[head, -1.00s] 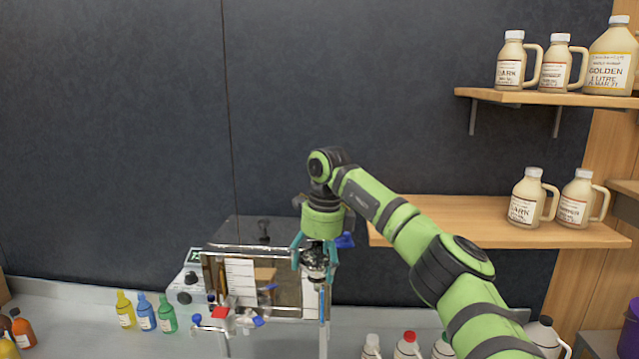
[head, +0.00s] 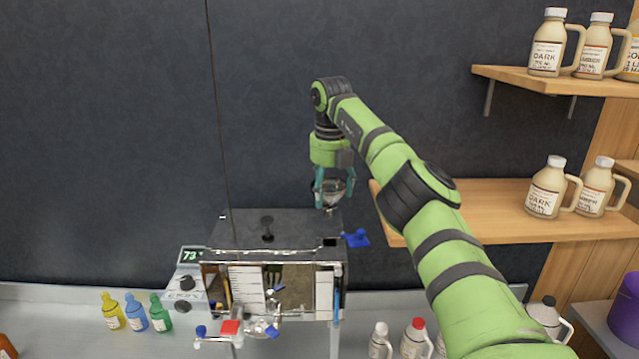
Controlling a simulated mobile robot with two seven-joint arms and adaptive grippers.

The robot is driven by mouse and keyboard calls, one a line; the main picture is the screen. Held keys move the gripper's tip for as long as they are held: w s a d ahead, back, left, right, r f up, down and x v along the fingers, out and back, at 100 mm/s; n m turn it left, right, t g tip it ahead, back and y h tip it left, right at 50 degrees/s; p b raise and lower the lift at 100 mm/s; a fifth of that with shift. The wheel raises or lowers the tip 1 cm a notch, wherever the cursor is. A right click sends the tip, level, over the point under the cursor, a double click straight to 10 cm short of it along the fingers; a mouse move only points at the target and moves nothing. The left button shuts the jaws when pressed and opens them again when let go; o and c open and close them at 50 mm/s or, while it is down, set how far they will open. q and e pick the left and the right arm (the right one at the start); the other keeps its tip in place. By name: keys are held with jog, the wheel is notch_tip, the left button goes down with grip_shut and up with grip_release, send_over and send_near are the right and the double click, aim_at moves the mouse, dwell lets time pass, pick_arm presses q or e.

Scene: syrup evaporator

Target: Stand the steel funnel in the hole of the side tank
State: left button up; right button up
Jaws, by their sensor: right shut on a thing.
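My right gripper (head: 333,190) is shut on the steel funnel (head: 329,194), a small shiny metal piece partly hidden between its teal fingers. The gripper points down and holds the funnel above the right back part of the steel evaporator (head: 262,227). A small dark opening (head: 330,242) shows at the right end of the evaporator's top, below the funnel; I cannot tell for sure that it is the side tank's hole. The funnel is apart from this opening. My left gripper is not in view.
A blue-handled valve (head: 357,238) sticks out at the evaporator's right. A black knob (head: 267,228) stands on its top. A wooden shelf (head: 450,212) with jugs is close to my right arm. Small coloured bottles (head: 135,312) stand on the counter at left.

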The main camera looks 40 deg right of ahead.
aim_at(330, 217)
jog(key=shift+s+f, duration=0.65)
jog(key=shift+f, duration=0.2)
jog(key=f, duration=0.1)
jog(key=w+f+b, duration=0.1)
jog(key=f, duration=0.1)
jog(key=shift+f, duration=0.15)
jog(key=shift+s+f, duration=0.1)
jog(key=shift+f, duration=0.15)
jog(key=shift+f+b, duration=0.8)
jog(key=shift+f, duration=0.85)
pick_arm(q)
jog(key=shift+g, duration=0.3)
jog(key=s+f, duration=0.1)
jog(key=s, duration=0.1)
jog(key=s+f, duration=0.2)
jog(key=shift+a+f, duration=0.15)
pick_arm(e)
jog(key=shift+f, duration=0.15)
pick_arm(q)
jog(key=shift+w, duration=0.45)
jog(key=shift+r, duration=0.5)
